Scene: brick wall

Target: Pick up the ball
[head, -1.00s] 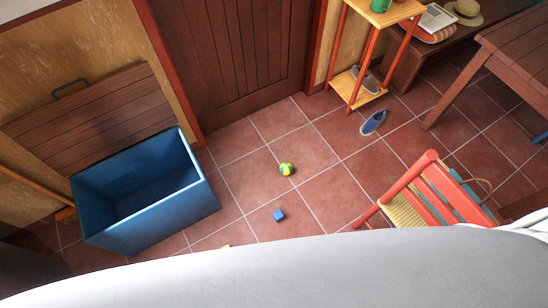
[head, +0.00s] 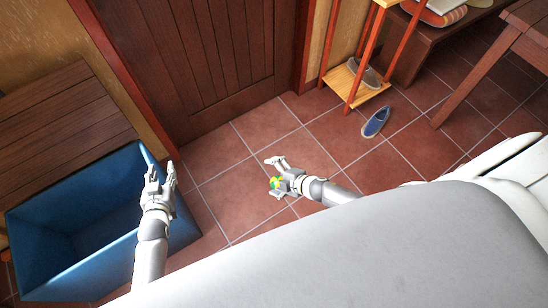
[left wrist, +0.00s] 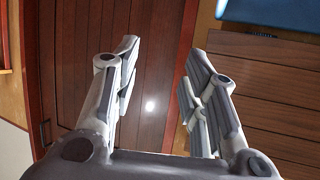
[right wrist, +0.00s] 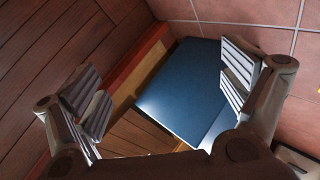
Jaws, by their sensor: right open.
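The small green and yellow ball (head: 275,183) is on the tiled floor in the head view, partly hidden by my right gripper (head: 271,177). That gripper is open, with its fingers pointing left, and overlaps the ball in the picture. In the right wrist view the space between the fingers (right wrist: 165,88) holds no ball; only a small yellow patch shows at the right edge. My left gripper (head: 161,170) is open and empty, in front of the blue box in the head view. The left wrist view shows its spread fingers (left wrist: 158,65) facing the brown door.
The open blue box (head: 75,262) stands at the left. A wooden door (head: 215,60) is behind. A shelf stand (head: 358,95), a blue shoe (head: 376,121) and a wooden table (head: 485,65) are at the right. Floor left of the shoe is clear.

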